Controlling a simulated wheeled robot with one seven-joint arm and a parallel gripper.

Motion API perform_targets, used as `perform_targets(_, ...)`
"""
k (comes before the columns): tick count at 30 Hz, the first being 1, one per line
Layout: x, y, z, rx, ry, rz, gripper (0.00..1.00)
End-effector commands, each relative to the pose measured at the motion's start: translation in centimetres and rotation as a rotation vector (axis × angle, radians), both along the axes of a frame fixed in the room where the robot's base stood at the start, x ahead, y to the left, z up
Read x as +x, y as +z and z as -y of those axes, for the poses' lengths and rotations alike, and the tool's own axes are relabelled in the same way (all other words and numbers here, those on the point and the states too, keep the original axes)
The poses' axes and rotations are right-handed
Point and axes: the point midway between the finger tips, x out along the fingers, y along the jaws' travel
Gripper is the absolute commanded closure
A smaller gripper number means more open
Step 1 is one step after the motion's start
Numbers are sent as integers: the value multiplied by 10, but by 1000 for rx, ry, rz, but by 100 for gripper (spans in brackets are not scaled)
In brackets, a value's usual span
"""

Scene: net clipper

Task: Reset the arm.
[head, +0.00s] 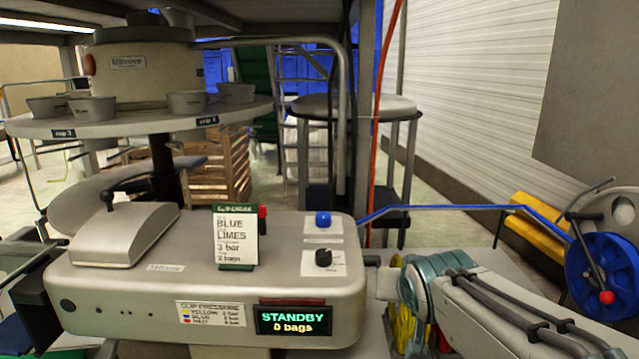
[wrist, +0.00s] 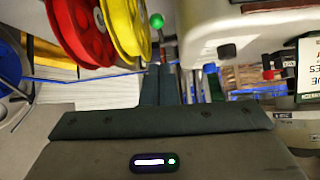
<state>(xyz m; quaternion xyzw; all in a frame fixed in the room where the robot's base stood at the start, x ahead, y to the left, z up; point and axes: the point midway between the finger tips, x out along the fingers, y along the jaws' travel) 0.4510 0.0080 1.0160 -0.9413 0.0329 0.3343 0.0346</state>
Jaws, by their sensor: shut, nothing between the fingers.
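My arm (head: 510,305) reaches in from the lower right corner of the head view, right of the beige clipper machine (head: 150,290). My gripper is not distinguishable in the head view. In the wrist view, the dark fingers of my gripper (wrist: 161,70) are together with nothing between them. They are close in the picture to a green ball knob (wrist: 156,21), a red spool (wrist: 83,30) and a yellow spool (wrist: 127,25). I cannot tell whether they touch anything. The machine's display (head: 292,320) reads STANDBY, 0 bags.
A blue button (head: 323,219), a black knob (head: 323,258) and an order card (head: 236,238) are on the machine's top. A blue reel (head: 600,275) with a red crank knob is at far right. A round platform (head: 150,122) with several cups is at upper left.

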Motion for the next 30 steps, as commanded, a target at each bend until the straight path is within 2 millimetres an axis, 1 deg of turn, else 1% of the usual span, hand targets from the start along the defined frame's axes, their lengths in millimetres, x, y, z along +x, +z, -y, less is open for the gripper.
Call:
perform_targets(1,-5,5,5,-3,-10,-22,100)
perform_targets(4,-18,4,9,-7,-16,-83,100)
perform_targets(8,-37,3,10,-14,-11,-170,100)
perform_targets(11,-58,4,9,-18,0,-260,100)
perform_targets(18,-124,8,5,-17,50,-528,100)
perform_targets(21,-143,8,5,-10,68,-598,100)
perform_targets(25,-154,5,7,-7,79,-640,100)
perform_targets(30,-154,5,7,-7,79,-640,100)
